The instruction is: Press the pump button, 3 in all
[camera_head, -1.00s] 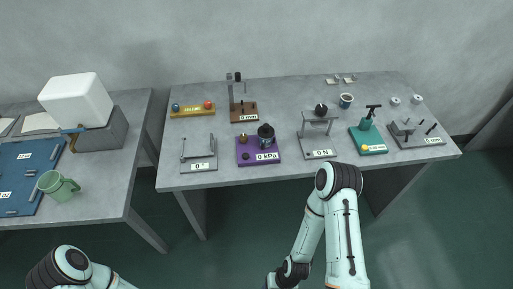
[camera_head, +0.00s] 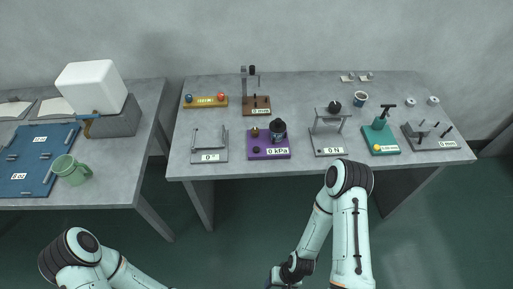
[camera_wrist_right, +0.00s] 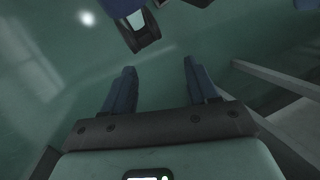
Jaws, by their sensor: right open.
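The purple base (camera_head: 284,155) with the "0 kPa" label (camera_head: 278,152) stands near the front edge of the right-hand table. It bears a dark cylinder (camera_head: 278,130), a small gold part (camera_head: 255,132) and a small black round knob (camera_head: 256,150); which of these is the pump button I cannot tell. My right gripper (camera_wrist_right: 160,82) is open and empty in the right wrist view, over green floor. In the head view my right arm hangs in front of the table, apart from the purple base. Only links of my left arm show at lower left; its gripper is out of view.
Beside the purple base stand a grey "0" frame (camera_head: 209,157) on the left and a grey "0 N" stand (camera_head: 328,146) on the right. A green base (camera_head: 381,142) with a T-handle is farther right. A second table (camera_head: 110,165) is at left, with a floor gap between.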

